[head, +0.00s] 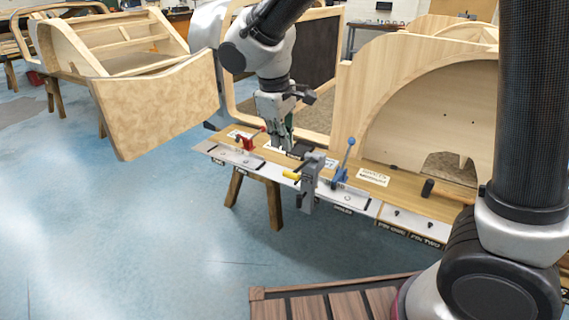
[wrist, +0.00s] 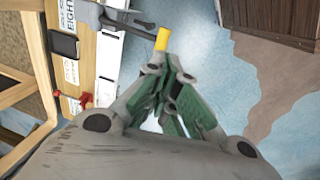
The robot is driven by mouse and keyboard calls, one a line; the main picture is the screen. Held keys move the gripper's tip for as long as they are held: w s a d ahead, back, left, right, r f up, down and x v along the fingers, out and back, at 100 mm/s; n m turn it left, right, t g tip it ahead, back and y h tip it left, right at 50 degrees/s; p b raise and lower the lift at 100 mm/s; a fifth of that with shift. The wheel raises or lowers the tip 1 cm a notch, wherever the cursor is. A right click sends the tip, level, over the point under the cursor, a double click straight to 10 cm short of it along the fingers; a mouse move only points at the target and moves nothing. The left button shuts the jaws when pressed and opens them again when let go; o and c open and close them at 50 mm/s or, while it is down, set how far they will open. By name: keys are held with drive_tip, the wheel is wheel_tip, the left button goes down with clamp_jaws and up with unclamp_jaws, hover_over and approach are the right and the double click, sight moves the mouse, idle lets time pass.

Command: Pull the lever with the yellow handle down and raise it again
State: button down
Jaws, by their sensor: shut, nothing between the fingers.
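The lever's yellow handle (head: 291,176) sticks out to the left from a grey upright mount (head: 309,185) at the front edge of the bench. In the wrist view the yellow handle (wrist: 162,39) shows at the end of a dark lever arm (wrist: 128,23), just beyond my fingertips. My gripper (head: 279,147) points down behind the handle in the head view. In the wrist view my gripper (wrist: 168,68) has its green-padded fingers shut together and empty. The fingers look close to the handle, but I cannot tell whether they touch it.
A red-handled clamp (head: 246,143) stands left of the lever. A blue-knobbed lever (head: 345,162) stands to its right. A hammer (head: 445,191) lies farther right on the bench. Wooden bodyframes (head: 400,95) rise behind. The blue floor (head: 170,230) in front is open.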

sight(285, 172)
drive_tip(key=f, duration=0.5)
drive_tip(key=w+f, duration=0.1)
drive_tip(key=f, duration=0.2)
drive_tip(key=shift+d, duration=0.4)
